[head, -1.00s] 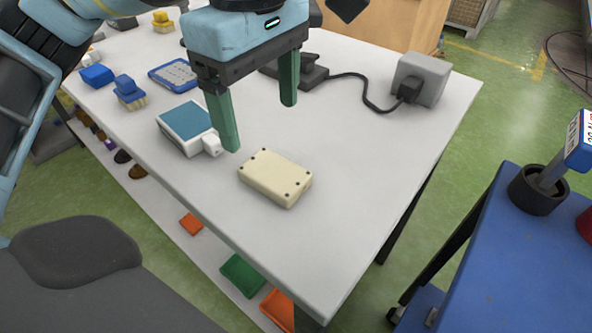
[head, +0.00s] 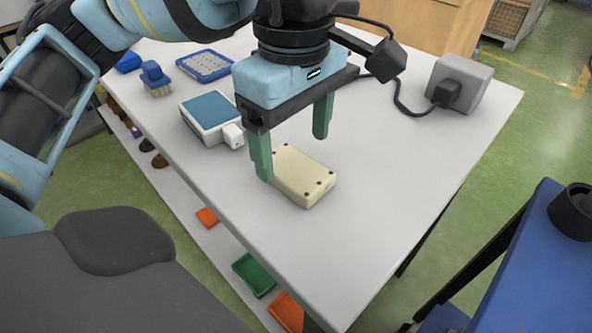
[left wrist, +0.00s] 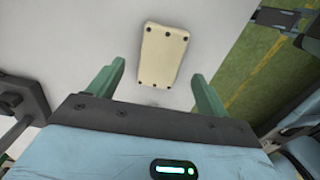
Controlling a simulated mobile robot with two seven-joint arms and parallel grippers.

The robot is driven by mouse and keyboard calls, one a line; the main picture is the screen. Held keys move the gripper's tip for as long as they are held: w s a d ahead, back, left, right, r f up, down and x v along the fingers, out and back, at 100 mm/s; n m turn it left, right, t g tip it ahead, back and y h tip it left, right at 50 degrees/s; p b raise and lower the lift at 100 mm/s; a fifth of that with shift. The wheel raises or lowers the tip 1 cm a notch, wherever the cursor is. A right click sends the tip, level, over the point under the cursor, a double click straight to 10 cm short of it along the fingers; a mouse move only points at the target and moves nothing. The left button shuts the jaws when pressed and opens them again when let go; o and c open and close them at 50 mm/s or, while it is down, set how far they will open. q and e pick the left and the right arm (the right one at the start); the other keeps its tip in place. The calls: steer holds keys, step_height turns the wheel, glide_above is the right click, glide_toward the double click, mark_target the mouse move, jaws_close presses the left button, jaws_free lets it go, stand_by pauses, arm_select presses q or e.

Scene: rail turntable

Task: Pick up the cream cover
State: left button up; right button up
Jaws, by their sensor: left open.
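The cream cover (head: 304,176) is a flat rounded block with dark screw dots, lying on the white table (head: 330,240) near its front edge. It also shows in the left wrist view (left wrist: 162,55), ahead of and between the finger lines. My left gripper (head: 292,150) is open, its two green fingers pointing down just behind and left of the cover. The near finger overlaps the cover's left end in the head view; I cannot tell if it touches. The jaws (left wrist: 160,90) hold nothing. My right gripper is not in view.
A white box with a blue top (head: 212,115) stands close left of the gripper. A grey block with a black plug and cable (head: 459,82) is at the back right. A brush (head: 155,78) and blue tray (head: 205,65) lie further left. Table right of the cover is clear.

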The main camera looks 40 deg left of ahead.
mark_target(295, 167)
arm_select(q)
step_height(295, 167, down, 3)
steer(key=shift+d+f, duration=0.1)
steer(key=shift+f, duration=0.1)
steer(key=c, duration=1.3)
steer(key=shift+o, duration=0.2)
steer(key=shift+r, duration=0.1)
steer(key=shift+r, duration=0.5)
steer(key=r, duration=0.2)
steer(key=shift+s+a+r, duration=0.3)
steer(key=shift+s+a, duration=0.05)
steer(key=s+a+r, duration=0.1)
steer(key=s+a, duration=0.9)
steer(key=s, duration=0.1)
steer(key=shift+a+r, duration=0.15)
